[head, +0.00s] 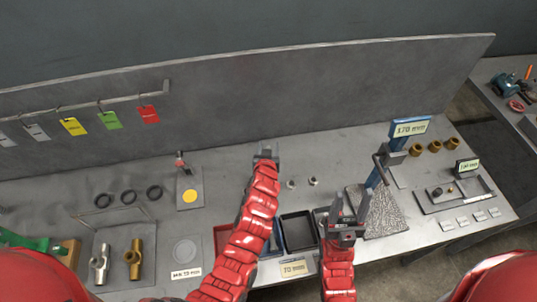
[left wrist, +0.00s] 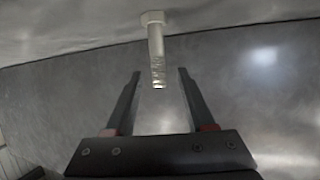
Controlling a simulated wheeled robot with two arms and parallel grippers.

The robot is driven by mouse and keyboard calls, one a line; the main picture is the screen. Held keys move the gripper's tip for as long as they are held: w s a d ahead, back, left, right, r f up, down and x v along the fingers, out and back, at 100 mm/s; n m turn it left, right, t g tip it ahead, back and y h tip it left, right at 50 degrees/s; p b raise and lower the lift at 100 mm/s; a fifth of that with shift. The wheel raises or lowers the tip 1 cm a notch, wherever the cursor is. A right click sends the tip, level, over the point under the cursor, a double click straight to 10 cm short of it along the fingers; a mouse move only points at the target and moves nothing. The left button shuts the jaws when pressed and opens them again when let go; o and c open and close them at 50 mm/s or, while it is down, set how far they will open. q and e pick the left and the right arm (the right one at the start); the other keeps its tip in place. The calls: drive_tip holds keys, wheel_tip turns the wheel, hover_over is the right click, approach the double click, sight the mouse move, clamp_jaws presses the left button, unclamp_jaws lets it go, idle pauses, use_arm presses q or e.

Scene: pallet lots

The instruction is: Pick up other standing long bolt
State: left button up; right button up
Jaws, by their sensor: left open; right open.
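A long silvery bolt (left wrist: 156,50) stands on its hex head on the grey surface in the left wrist view, which appears upside down. Its shaft end lies between my left gripper's fingertips (left wrist: 160,73) in the picture; I cannot tell whether it is within their reach in depth. The fingers are apart and do not visibly touch it. In the head view my left gripper (head: 265,153) is over the table near the back panel; that bolt cannot be made out there. Two small silvery pieces (head: 291,184) (head: 313,181) stand to its right.
Dark trays (head: 298,231) lie between my arms. A blue post with a 170 mm sign (head: 411,128) and a speckled grey plate (head: 382,213) are on the right. Black rings (head: 128,197) and pipe fittings (head: 133,258) lie left. The back panel (head: 250,95) bounds the table.

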use_arm(q)
clamp_jaws()
drive_tip(key=shift+r, duration=0.15)
idle(0.4)
